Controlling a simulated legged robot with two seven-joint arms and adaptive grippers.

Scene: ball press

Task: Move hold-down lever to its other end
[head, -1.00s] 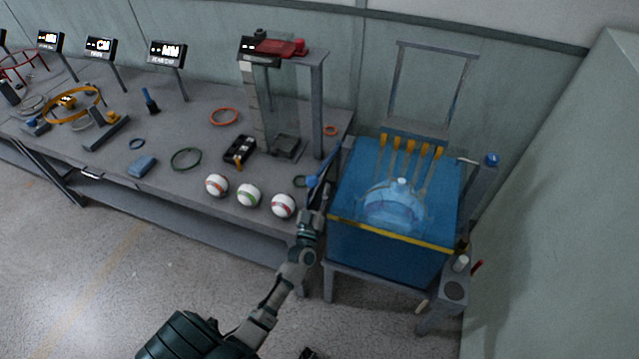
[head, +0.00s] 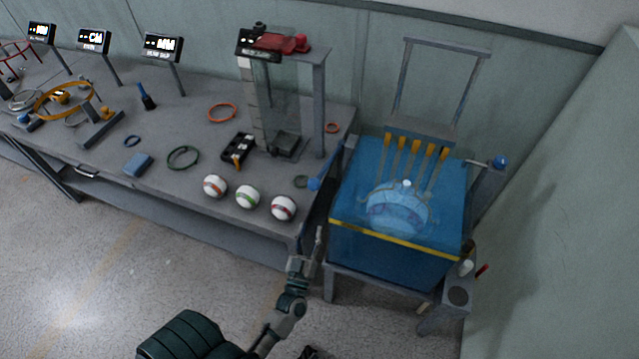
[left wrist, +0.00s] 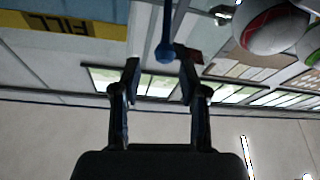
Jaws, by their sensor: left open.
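A lever with a blue grip (head: 314,183) sticks out at the left side of the blue tank, beside the table's right end. Another lever with a blue ball knob (head: 500,162) stands at the tank's right side. No label shows which is the hold-down lever. My left gripper (head: 313,250) is below the blue grip in the head view, open and apart from it. In the left wrist view my fingers (left wrist: 160,78) are spread with nothing between them; a blue rounded handle (left wrist: 165,50) lies just beyond their tips. My right gripper is not in view.
The blue clear tank (head: 350,240) with a yellow edge holds a pale dome (head: 397,212). Three balls (head: 248,197) sit near the front edge of the grey table (head: 215,160). A clear column with a red part (head: 280,42) stands behind. Open floor lies in front.

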